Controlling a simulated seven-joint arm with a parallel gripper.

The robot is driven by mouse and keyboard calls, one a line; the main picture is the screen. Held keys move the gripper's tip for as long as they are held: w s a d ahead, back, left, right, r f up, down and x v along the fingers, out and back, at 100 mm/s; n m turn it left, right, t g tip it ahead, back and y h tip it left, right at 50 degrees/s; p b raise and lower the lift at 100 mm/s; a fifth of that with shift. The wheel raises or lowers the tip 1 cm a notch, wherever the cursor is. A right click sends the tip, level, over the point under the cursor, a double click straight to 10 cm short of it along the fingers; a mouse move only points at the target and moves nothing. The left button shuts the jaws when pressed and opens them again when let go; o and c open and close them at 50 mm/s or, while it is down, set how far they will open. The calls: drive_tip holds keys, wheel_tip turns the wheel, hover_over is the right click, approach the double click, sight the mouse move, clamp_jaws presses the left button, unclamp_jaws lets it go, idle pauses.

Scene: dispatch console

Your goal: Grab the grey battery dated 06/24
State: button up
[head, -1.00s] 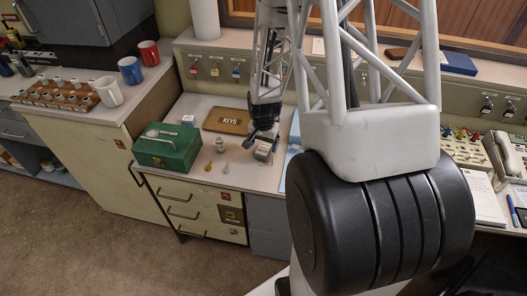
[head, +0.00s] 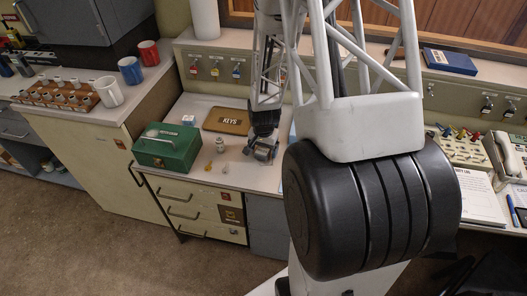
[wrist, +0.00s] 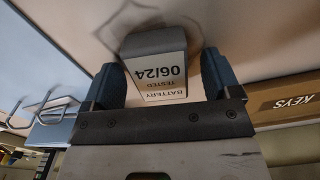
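The grey battery (wrist: 158,66) has a white label reading "BATTERY TESTED 06/24", upside down in the wrist view. It stands on the desk between the two dark fingers of my gripper (wrist: 157,72). A narrow gap shows between the battery and the right finger; the left finger is very close to its side, and I cannot tell if it touches. In the head view my gripper (head: 262,150) is down at the desk top, right of the green box, and largely hides the battery.
A brown KEYS case (head: 227,120) is behind, also in the wrist view (wrist: 290,104).

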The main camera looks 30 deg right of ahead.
sight(264, 150)
drive_tip(key=c, duration=1)
drive_tip(key=shift+c, duration=0.2)
drive_tip(key=shift+r, duration=0.15)
drive_tip(key=shift+r, duration=0.95)
drive_tip(key=shift+s+a+r, duration=0.1)
drive_tip(key=shift+s+r, duration=0.2)
drive_tip(key=shift+r, duration=0.45)
drive_tip(key=s+a, duration=0.2)
drive_tip(key=s, duration=0.2)
drive_tip(key=s+a+r, duration=0.1)
drive_tip(key=s, duration=0.4)
drive_tip(key=s+a, duration=0.2)
drive_tip(key=s, duration=0.3)
drive_tip(key=shift+s+a+r, duration=0.15)
drive_tip(key=shift+a, duration=0.15)
